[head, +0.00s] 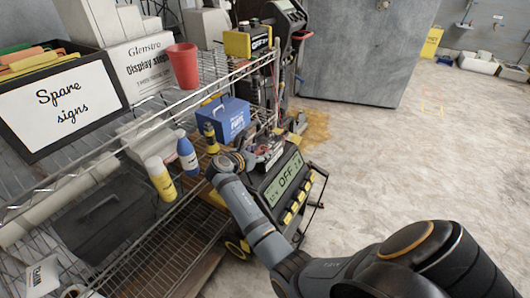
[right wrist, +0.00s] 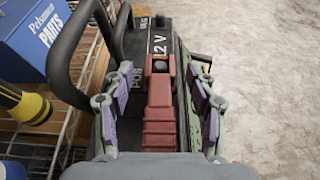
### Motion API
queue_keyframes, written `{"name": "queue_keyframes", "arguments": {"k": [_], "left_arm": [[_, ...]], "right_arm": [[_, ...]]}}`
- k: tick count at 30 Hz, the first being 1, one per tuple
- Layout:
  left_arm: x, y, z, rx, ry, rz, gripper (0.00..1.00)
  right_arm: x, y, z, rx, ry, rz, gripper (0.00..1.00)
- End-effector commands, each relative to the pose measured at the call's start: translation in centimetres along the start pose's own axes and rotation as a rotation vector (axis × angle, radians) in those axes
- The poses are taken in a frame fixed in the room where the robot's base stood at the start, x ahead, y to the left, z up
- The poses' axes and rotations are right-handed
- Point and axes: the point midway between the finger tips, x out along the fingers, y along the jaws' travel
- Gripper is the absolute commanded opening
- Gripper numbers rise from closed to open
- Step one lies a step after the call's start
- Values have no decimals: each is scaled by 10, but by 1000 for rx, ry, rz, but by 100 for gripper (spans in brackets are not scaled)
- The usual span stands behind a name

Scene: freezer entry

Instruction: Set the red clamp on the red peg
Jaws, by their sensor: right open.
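The red clamp (right wrist: 160,125) lies between the fingers of my right gripper (right wrist: 162,82) in the right wrist view. The fingers, with purple pads, stand apart on both sides of the clamp, with gaps visible. The clamp's far end surrounds a small dark spot beside the "12 V" and "POS" lettering on the dark unit. I cannot make out the red peg apart from the clamp, nor tell whether the clamp sits on it. My left gripper is out of view.
A blue parts box (head: 224,118) stands on the wire shelf beside the gripper. A yellow bottle (head: 160,178) and a blue bottle (head: 187,153) stand nearer. A black handle (right wrist: 60,60) rises left of the fingers. The concrete floor (head: 400,160) to the right is open.

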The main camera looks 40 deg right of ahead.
Motion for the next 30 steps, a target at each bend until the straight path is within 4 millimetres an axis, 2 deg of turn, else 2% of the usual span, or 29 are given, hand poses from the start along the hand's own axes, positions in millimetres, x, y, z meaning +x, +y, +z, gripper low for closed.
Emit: {"name": "queue_keyframes", "arguments": {"k": [3, 4, 16, 25, 30], "left_arm": [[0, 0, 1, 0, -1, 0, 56], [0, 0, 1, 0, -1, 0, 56], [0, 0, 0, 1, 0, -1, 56], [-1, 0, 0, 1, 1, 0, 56], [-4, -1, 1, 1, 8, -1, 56]], "right_arm": [[0, 0, 0, 0, 1, 0, 57], [0, 0, 0, 0, 1, 0, 54], [0, 0, 0, 0, 1, 0, 0], [-1, 0, 2, 1, -1, 1, 0], [-6, 1, 16, 4, -2, 2, 0]]}}
